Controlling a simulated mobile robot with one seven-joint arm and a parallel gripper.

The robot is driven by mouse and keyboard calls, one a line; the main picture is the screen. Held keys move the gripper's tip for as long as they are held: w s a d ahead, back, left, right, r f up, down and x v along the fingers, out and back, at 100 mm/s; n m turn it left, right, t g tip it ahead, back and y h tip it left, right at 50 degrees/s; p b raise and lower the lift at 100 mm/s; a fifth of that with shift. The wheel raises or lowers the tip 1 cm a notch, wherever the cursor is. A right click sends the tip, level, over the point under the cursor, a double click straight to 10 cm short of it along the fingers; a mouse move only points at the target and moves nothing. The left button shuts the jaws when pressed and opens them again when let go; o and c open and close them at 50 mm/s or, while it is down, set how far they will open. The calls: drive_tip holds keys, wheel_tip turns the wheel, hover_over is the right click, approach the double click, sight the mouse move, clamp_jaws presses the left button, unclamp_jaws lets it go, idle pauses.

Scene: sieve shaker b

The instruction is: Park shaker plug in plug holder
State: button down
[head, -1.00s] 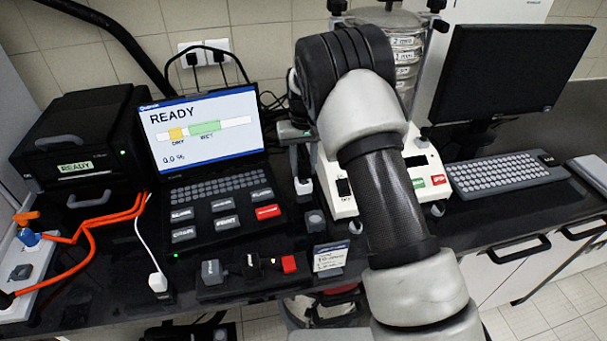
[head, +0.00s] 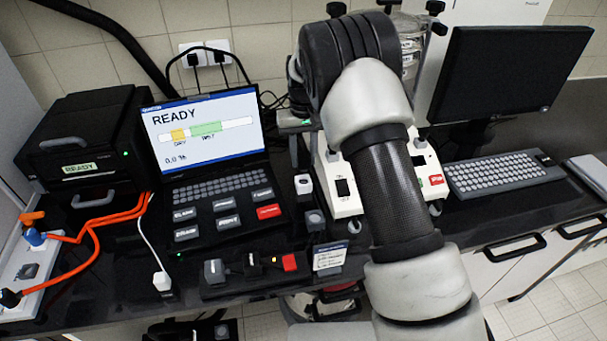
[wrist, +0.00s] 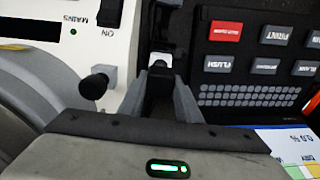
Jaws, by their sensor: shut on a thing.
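My gripper (wrist: 160,82) is shut on a dark plug (wrist: 158,88) between its fingers, most of which the fingers hide. In the head view my gripper (head: 294,148) points down between the laptop and the shaker. A small white-faced block on a dark base, which looks like the plug holder (head: 303,184), is just in front of it. The block's white face also shows beyond the fingertips in the wrist view (wrist: 160,60). I cannot tell whether the plug touches it. The sieve shaker (head: 345,198) is partly hidden by my arm.
The laptop (head: 205,125) is close beside my gripper; the wrist view shows its keys (wrist: 245,95). A low black unit with a red block (head: 289,262), a label card (head: 330,258) and a white plug (head: 162,281) are near the front edge.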

sight(304, 154)
drive_tip(key=shift+r, duration=0.2)
drive_tip(key=shift+r+p, duration=0.9)
drive_tip(key=shift+r, duration=0.5)
drive_tip(key=s+d+f, duration=0.2)
drive_tip(key=s, duration=1.1)
drive_tip(key=shift+s+d, duration=0.35)
drive_tip(key=shift+d, duration=0.05)
drive_tip(key=shift+f, duration=0.2)
drive_tip(key=shift+f+b, duration=1.75)
drive_tip(key=shift+f, duration=1)
drive_tip(key=shift+f+b, duration=0.45)
drive_tip(key=shift+b, duration=0.05)
